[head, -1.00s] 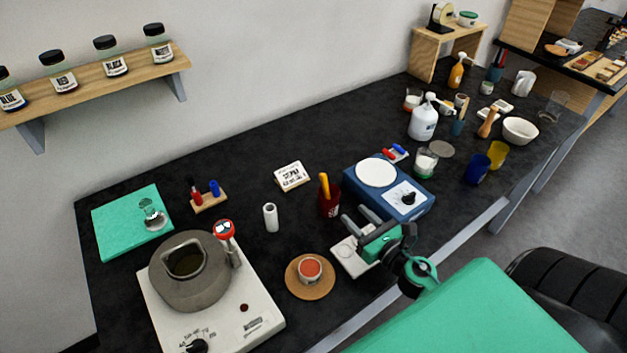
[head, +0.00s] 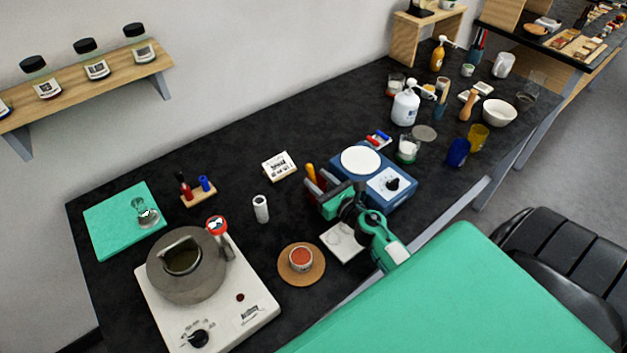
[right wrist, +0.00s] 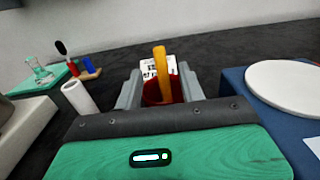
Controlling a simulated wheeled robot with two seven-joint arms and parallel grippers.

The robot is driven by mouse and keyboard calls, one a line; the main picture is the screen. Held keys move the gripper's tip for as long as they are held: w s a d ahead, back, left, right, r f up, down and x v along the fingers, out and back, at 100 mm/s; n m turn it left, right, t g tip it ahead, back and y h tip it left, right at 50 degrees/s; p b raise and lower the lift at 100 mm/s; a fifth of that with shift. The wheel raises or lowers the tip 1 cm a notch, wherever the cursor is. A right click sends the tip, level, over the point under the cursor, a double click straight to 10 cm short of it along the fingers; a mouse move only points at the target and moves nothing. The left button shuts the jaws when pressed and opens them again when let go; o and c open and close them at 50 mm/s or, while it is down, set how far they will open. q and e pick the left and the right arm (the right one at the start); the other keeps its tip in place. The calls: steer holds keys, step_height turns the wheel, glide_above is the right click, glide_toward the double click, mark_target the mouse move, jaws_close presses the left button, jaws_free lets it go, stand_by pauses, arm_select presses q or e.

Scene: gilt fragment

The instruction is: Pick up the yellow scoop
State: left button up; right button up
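The yellow scoop (head: 311,173) stands handle up in a dark red cup (head: 317,187), leaning slightly. In the right wrist view the yellow handle (right wrist: 162,72) rises from the red cup (right wrist: 152,93), between the two grey fingers. My right gripper (right wrist: 157,88) is open, with a finger on each side of the cup and scoop. In the head view the right gripper (head: 327,190) is at the cup and hides part of it. I cannot tell whether the fingers touch the cup. The scoop's lower end is hidden inside the cup. My left gripper is not in view.
A blue device with a white disc (head: 360,160) stands close right of the cup. A white cylinder (head: 261,208) stands to the left. A small jar on a round cork mat (head: 286,277) and a hotplate (head: 255,321) are nearer. A labelled white block (head: 278,166) lies behind.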

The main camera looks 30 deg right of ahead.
steer(key=shift+w+p, duration=0.55)
steer(key=shift+w, duration=1.4)
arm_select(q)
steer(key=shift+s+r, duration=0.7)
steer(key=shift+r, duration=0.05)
arm_select(e)
jaws_close()
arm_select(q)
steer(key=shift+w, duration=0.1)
arm_select(e)
steer(key=shift+r, duration=0.1)
step_height(320, 180, up, 13)
steer(key=p, duration=0.8)
arm_select(q)
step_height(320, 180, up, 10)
steer(key=p, duration=0.1)
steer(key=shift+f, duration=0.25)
arm_select(e)
step_height(320, 180, up, 7)
glide_above(313, 173)
steer(key=shift+w, duration=0.2)
